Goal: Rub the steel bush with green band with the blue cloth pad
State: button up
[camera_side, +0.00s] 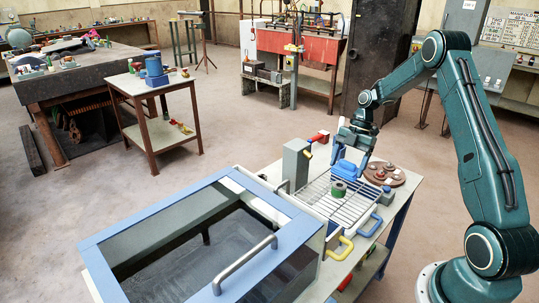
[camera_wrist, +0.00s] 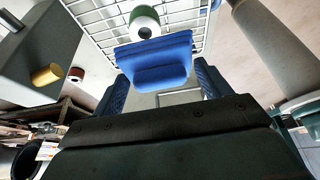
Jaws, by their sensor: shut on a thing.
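My gripper (camera_side: 352,155) is shut on the blue cloth pad (camera_side: 345,168), above the wire rack. In the wrist view the pad (camera_wrist: 155,60) sits between my two fingers (camera_wrist: 163,88). The steel bush with green band (camera_side: 338,189) stands on the rack, just below and in front of the pad in the side view. In the wrist view the bush (camera_wrist: 144,22) shows its open end just beyond the pad's edge. I cannot tell whether pad and bush touch.
The wire rack (camera_side: 312,197) lies beside a glass-topped blue-framed box (camera_side: 100,243). A grey block (camera_side: 296,165) stands left of the rack. A round brown board (camera_side: 399,177) with red-topped parts lies to the right. Yellow (camera_side: 341,254) and blue (camera_side: 370,226) handles stick out in front.

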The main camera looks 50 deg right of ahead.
jog(key=shift+r, duration=1.35)
